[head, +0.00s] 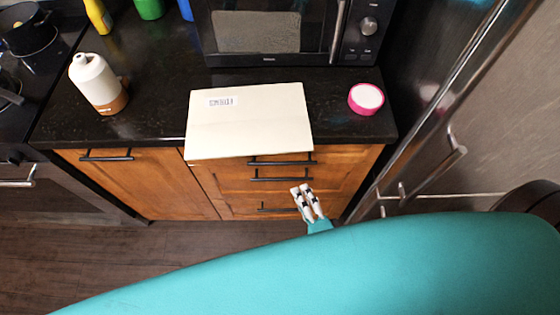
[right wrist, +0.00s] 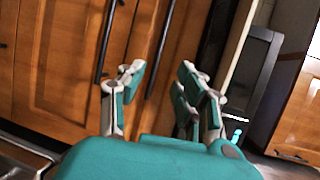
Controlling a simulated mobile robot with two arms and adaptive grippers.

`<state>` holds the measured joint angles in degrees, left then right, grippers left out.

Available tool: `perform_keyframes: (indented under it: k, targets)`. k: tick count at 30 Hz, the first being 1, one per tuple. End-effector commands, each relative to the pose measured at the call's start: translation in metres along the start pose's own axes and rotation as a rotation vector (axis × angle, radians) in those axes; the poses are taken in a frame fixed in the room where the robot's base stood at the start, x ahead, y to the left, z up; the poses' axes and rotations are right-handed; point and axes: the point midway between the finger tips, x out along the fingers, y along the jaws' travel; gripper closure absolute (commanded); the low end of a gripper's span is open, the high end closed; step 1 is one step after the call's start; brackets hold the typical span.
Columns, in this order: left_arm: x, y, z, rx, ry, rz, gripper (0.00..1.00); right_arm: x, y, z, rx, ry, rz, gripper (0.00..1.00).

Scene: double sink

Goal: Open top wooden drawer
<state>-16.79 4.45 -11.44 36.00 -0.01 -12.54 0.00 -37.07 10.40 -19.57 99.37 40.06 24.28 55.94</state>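The top wooden drawer (head: 345,158) is below the counter and looks closed. Its black bar handle (head: 282,161) shows just under the front edge of a cream box, which hides part of the drawer front. My right gripper (head: 306,203) is in front of the lower drawers, below the top handle, and empty. In the right wrist view its fingers (right wrist: 160,92) are apart. Dark handle bars (right wrist: 160,50) stand beyond them against wooden fronts; I cannot tell which drawer each belongs to. My left gripper is not in view.
The cream box (head: 250,125) lies on the black counter (head: 150,110) and overhangs its front edge. A microwave (head: 265,30), a white bottle (head: 97,85) and a pink-rimmed round container (head: 366,99) stand there too. A steel fridge (head: 450,110) borders the drawers on the right.

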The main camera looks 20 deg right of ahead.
Motion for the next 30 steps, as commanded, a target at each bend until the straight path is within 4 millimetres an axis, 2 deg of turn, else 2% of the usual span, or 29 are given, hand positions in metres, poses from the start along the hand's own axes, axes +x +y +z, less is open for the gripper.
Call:
perform_keyframes:
  k: [1, 6, 15, 21, 30]
  targets:
    - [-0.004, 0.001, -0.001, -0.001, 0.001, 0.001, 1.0, 0.013, -0.004, 0.0, 0.001, 0.001, -0.005, 0.66]
    - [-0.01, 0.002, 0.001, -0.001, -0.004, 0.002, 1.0, 0.051, -0.003, 0.0, 0.0, 0.001, -0.003, 0.66]
    - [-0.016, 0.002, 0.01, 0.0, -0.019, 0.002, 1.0, 0.109, -0.002, 0.0, -0.002, 0.0, -0.001, 0.66]
    - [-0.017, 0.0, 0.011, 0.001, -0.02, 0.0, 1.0, 0.128, 0.0, 0.0, -0.002, -0.001, 0.0, 0.66]
    - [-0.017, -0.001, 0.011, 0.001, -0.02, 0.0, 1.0, 0.131, 0.001, 0.0, -0.002, -0.001, 0.002, 0.66]
